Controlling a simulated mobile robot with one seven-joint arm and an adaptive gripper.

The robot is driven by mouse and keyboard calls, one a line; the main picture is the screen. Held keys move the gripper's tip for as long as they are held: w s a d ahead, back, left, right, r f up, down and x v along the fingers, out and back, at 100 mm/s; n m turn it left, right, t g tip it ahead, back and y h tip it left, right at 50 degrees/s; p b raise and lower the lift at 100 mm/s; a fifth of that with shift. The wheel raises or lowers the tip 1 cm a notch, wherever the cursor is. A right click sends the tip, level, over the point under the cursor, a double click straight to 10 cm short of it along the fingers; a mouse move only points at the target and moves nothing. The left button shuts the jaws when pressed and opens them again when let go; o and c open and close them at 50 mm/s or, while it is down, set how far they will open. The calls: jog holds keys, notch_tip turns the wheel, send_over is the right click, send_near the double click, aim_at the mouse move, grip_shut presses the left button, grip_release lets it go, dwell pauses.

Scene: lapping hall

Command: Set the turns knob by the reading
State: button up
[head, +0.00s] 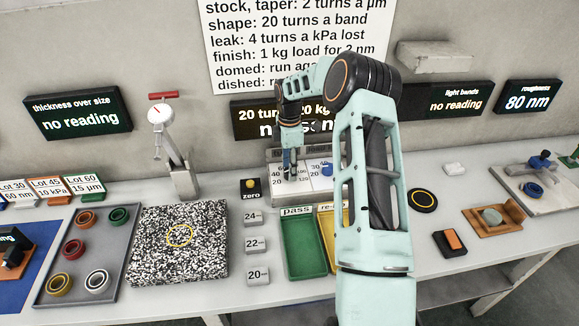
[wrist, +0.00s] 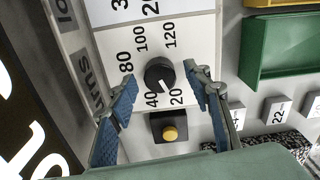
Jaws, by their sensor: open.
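The black turns knob (wrist: 160,75) sits on a white panel face marked 20, 40, 80, 100 and 120. Its white mark points down between 40 and 20, seemingly nearer 20. My gripper (wrist: 161,72) is open, one blue-padded finger on each side of the knob; I cannot tell whether either touches it. In the head view my gripper (head: 289,168) points down at the left dial of the control panel (head: 275,156) and hides that knob. The roughness display (head: 527,97) reads 80 nm. The thickness display (head: 78,110) and light bands display (head: 447,98) say no reading.
A wall sheet (head: 300,40) lists turns and load rules, partly hidden by my arm. The middle display (head: 255,118) is partly covered. A yellow zero button (head: 250,184) sits close by the panel. Green (head: 299,245) and yellow trays stand in front.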

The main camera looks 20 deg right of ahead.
jog(key=c, duration=1.1)
